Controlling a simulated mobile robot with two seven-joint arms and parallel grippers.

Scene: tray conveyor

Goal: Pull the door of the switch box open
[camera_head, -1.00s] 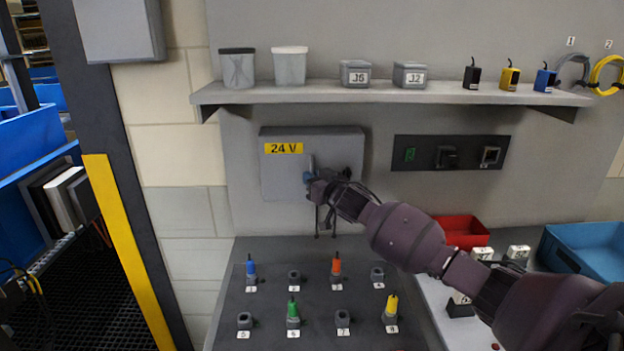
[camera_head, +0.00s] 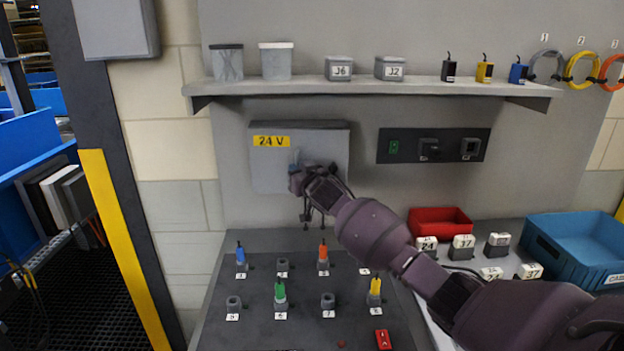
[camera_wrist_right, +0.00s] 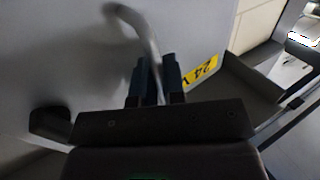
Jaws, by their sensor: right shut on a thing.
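The grey switch box (camera_head: 270,178) with a yellow "24 V" label (camera_head: 271,141) is on the wall below the shelf. My right gripper (camera_head: 297,176) is at the front of its door. In the right wrist view, the blue fingers (camera_wrist_right: 155,80) are shut on the curved grey door handle (camera_wrist_right: 137,22), and the label also shows there (camera_wrist_right: 202,72). The gripper and wrist cover the lower right part of the door in the head view. I cannot tell whether the door stands slightly ajar. My left gripper is out of view.
A shelf (camera_head: 370,88) with jars, boxes and small plugs runs above. A dark switch panel (camera_head: 405,146) is to the right. Below is a sloped board (camera_head: 255,312) with coloured plugs. A red bin (camera_head: 440,213) and a blue crate (camera_head: 570,232) stand at right.

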